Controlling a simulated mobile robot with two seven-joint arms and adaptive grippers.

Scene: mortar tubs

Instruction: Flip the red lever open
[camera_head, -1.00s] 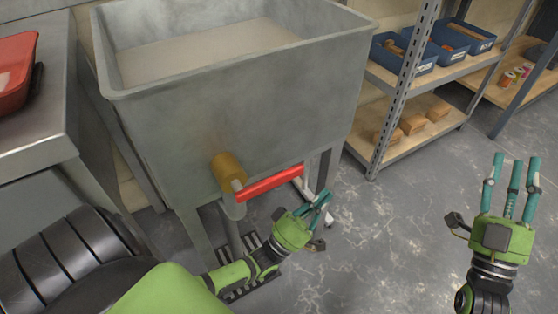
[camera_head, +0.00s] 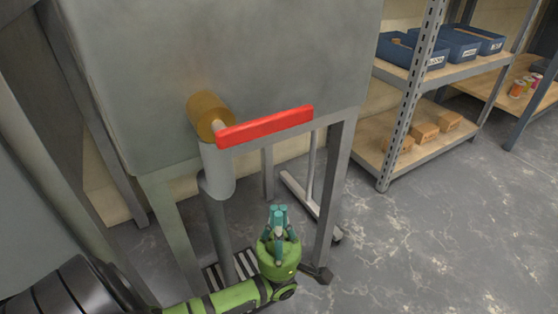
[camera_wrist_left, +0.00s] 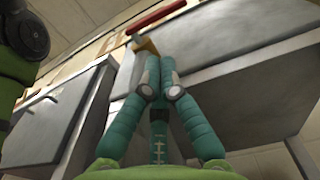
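The red lever (camera_head: 265,127) is a flat bar on the brass valve (camera_head: 203,113) at the front of the grey metal tub (camera_head: 220,60). It points right, roughly level and across the downward spout (camera_head: 217,170). My left gripper (camera_head: 279,210) is below the lever, apart from it, with its teal fingers pointing up and drawn together, empty. In the left wrist view, the fingers (camera_wrist_left: 159,72) converge, with the red lever (camera_wrist_left: 155,17) and brass valve (camera_wrist_left: 146,45) beyond the tips. My right gripper is out of view.
The tub's grey legs (camera_head: 331,190) stand close beside my left gripper. A floor drain grate (camera_head: 214,276) lies under the spout. A shelf rack with blue bins (camera_head: 411,50) and small boxes (camera_head: 424,133) stands at the right. Floor at the lower right is clear.

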